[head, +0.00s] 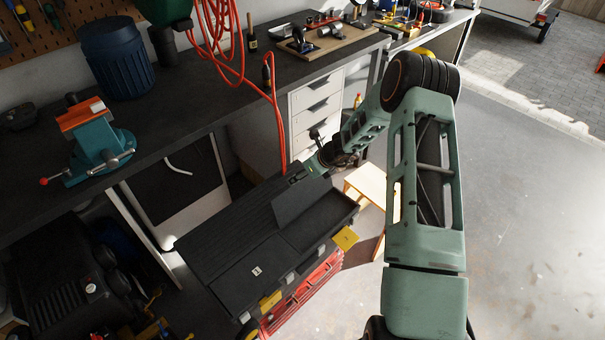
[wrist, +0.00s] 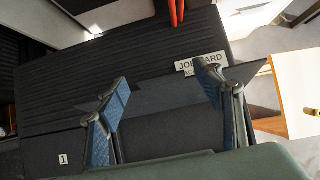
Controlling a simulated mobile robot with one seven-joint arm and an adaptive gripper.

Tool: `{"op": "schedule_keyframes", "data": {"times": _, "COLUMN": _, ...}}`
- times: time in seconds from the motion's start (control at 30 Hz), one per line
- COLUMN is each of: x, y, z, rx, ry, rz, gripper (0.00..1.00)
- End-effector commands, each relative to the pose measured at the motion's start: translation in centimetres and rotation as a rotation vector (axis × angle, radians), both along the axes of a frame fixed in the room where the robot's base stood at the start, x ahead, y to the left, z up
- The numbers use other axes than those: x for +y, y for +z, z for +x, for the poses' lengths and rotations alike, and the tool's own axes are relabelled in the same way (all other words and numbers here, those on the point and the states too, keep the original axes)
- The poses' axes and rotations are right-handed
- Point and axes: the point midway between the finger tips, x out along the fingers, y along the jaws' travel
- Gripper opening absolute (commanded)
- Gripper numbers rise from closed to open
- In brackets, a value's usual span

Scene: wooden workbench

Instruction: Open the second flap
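The toolbox (head: 222,238) is dark with a ribbed top. Its first flap (head: 252,272), marked "1", lies flat and closed at the left; it also shows in the wrist view (wrist: 60,160). The second flap (head: 296,200), to the right, appears raised and tilted back, with a dark recess (head: 322,226) showing in front of it. My gripper (wrist: 166,92) is open, its two blue-padded fingers spread wide over the second flap area with nothing held between them. I cannot tell whether a finger touches the flap. In the head view my gripper is small and partly hidden at the toolbox's far right end.
Yellow tabs (head: 345,238) are on the toolbox's front edge, above red drawers (head: 305,297). A red hose (head: 277,130) hangs down behind. A wooden stool (head: 370,186) stands close at the right. Open floor is farther right.

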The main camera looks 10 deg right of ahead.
Motion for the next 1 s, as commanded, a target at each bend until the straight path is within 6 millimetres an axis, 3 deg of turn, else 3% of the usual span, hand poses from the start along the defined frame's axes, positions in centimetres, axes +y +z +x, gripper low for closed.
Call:
{"op": "schedule_keyframes", "data": {"times": 0.33, "x": -0.5, "y": 0.7, "z": -0.6, "rx": 0.003, "ry": -0.001, "rz": -0.003, "gripper": 0.61}}
{"op": "schedule_keyframes", "data": {"times": 0.8, "x": -3.3, "y": 7.5, "z": -4.4, "rx": 0.0, "ry": 0.0, "rz": -0.003, "gripper": 0.61}}
{"op": "schedule_keyframes", "data": {"times": 1.0, "x": -3.9, "y": 9.2, "z": -5.3, "rx": 0.0, "ry": 0.0, "rz": -0.002, "gripper": 0.61}}
